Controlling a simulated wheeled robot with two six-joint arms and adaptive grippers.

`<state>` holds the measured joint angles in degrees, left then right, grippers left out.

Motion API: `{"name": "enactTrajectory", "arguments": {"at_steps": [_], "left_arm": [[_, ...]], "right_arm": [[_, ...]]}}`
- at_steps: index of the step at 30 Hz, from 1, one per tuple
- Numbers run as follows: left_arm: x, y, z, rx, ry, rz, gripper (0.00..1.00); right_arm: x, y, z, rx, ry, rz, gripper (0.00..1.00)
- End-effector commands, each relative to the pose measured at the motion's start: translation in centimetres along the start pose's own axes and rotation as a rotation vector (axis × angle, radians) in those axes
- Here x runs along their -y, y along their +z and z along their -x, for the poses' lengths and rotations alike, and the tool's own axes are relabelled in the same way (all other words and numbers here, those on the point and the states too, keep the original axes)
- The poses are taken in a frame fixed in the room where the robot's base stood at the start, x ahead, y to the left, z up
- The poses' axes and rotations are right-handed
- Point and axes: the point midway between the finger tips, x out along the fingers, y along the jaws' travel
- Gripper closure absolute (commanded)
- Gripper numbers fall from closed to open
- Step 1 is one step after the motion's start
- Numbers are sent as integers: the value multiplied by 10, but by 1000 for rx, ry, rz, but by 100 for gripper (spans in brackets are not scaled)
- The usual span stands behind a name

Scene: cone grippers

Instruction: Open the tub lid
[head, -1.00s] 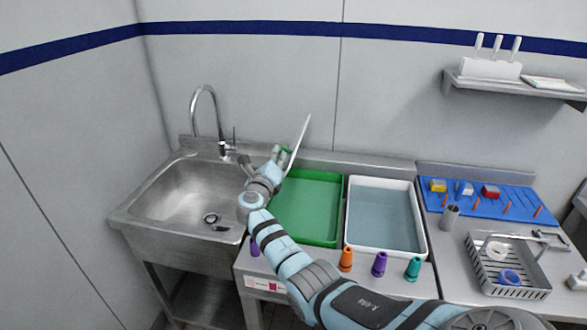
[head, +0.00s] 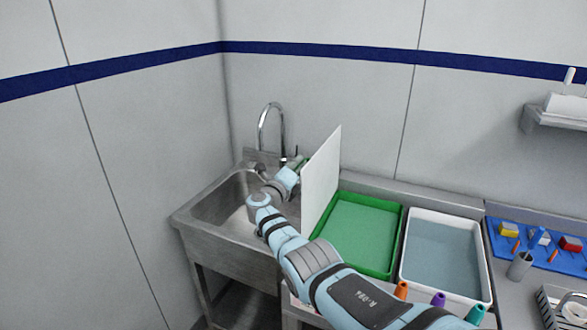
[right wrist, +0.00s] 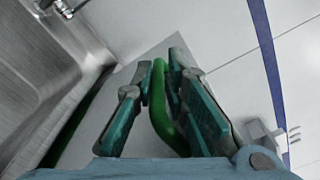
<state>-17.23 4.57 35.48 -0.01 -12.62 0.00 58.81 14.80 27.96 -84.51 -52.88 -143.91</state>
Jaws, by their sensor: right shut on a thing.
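The lid (head: 321,182) is a thin pale panel, standing nearly upright at the left side of the green tub (head: 399,243). The tub's inside shows open, with a flat green floor. My right gripper (head: 300,163) is at the lid's left face, partly hidden behind my wrist. In the right wrist view, my right gripper (right wrist: 160,68) is shut on the green handle (right wrist: 166,112), with the grey lid panel (right wrist: 160,50) behind it. Whether the lid's lower edge touches the tub is hidden by my arm. My left gripper is not in view.
A steel sink (head: 228,238) with a tall tap (head: 271,108) lies left of the lid. A white tub (head: 402,268) of bluish liquid stands right of the green one. Coloured cones (head: 438,299) stand along the front edge. A blue board (head: 497,240) lies farther right.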

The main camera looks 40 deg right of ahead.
Motion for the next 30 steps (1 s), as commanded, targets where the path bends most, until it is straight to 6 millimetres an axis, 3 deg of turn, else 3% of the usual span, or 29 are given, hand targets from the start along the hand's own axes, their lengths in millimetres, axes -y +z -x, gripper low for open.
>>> {"name": "enactTrajectory", "arguments": {"at_steps": [8, 9, 12, 23, 28, 30], "left_arm": [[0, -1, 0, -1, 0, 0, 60], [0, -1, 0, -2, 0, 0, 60], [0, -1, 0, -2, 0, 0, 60], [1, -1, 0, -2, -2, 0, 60], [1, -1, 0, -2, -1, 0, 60], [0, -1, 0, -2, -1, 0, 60]], "right_arm": [[-6, -3, 2, -4, 10, 3, 100], [-6, -3, 2, -5, 10, 4, 84], [-6, -3, 2, -5, 10, 4, 70], [-4, -2, 5, -3, 4, 2, 70], [-4, -1, 26, -1, 5, 1, 70], [-7, 0, 46, 1, 9, 1, 70]]}}
